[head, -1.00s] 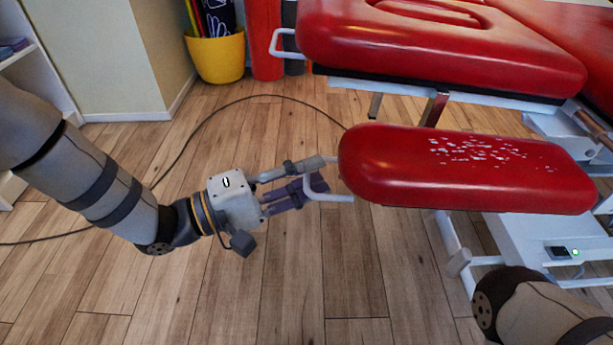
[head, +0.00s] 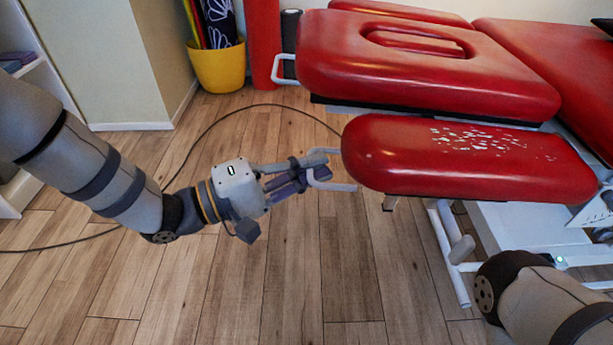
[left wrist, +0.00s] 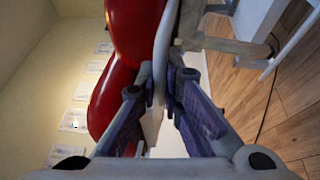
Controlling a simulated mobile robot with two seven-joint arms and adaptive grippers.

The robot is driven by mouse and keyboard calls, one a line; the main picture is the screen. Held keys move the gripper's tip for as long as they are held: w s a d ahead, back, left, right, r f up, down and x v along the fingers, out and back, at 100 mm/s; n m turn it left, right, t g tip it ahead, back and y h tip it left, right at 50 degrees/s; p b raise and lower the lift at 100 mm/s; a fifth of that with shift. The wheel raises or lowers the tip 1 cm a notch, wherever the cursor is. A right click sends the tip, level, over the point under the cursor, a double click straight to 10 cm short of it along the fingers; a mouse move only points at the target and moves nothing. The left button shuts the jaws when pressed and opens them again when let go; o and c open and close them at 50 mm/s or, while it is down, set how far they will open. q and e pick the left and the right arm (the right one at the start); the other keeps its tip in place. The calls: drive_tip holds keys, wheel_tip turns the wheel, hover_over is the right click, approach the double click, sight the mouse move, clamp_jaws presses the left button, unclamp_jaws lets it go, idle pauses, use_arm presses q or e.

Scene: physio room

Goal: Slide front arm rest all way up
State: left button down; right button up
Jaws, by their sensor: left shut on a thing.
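The front arm rest (head: 455,165) is a red padded block with worn whitish flecks on top, in the middle right of the head view. A white looped handle (head: 336,186) sticks out of its left end. My left gripper (head: 316,172) reaches in from the left and is shut on this handle. In the left wrist view, the white handle bar (left wrist: 161,55) runs between the two purple fingers of the gripper (left wrist: 160,90). The fingers hide part of the handle. Only a link of my right arm shows at the lower right; its gripper is out of frame.
The red treatment table's head section (head: 400,75) stands just behind the arm rest, with a white frame (head: 446,255) below. A yellow pot (head: 218,66) and a red roll (head: 262,45) stand at the back. A cable (head: 215,125) curves across the clear wooden floor.

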use_arm(q)
wheel_tip(320, 180, up, 6)
drive_tip(key=p, duration=0.3)
drive_tip(key=shift+d, duration=0.3)
drive_tip(key=c, duration=1.7)
unclamp_jaws()
drive_tip(key=shift+r, duration=0.1)
use_arm(e)
drive_tip(key=r, duration=0.1)
drive_tip(key=w+r, duration=0.1)
drive_tip(key=r, duration=0.1)
drive_tip(key=shift+w+r+t, duration=0.1)
drive_tip(key=shift+r+t, duration=0.15)
drive_tip(key=shift+t, duration=0.05)
use_arm(q)
drive_tip(key=v, duration=1.2)
drive_tip(key=shift+w, duration=0.1)
